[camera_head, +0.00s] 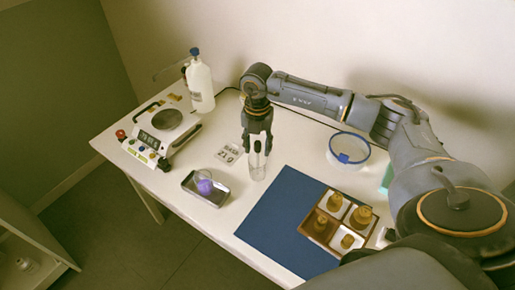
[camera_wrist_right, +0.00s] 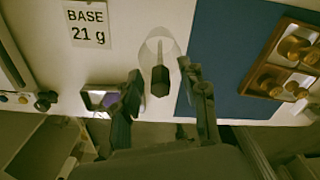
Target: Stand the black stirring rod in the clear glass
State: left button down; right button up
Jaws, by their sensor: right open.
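The clear glass (camera_head: 258,173) stands on the white table just left of the blue mat, and it also shows in the right wrist view (camera_wrist_right: 150,48). The black stirring rod (camera_wrist_right: 160,82) shows in the right wrist view with its dark, thick end toward the camera and its thin shaft running into the glass. In the head view the rod is hard to make out. My right gripper (camera_head: 259,150) points down over the glass. Its fingers (camera_wrist_right: 163,88) are open, one on each side of the rod's thick end, with gaps visible. My left gripper is not in view.
A scale (camera_head: 165,122) and a white wash bottle (camera_head: 200,84) stand at the left. A dark tray (camera_head: 213,198) with a purple item and a "BASE 21 g" card (camera_head: 229,152) lie nearby. A blue-banded bowl (camera_head: 349,150) stands behind.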

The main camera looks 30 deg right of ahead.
notch_tip(320, 180, up, 11)
jog(key=shift+f, duration=0.2)
jog(key=shift+f, duration=0.1)
dwell(0.9)
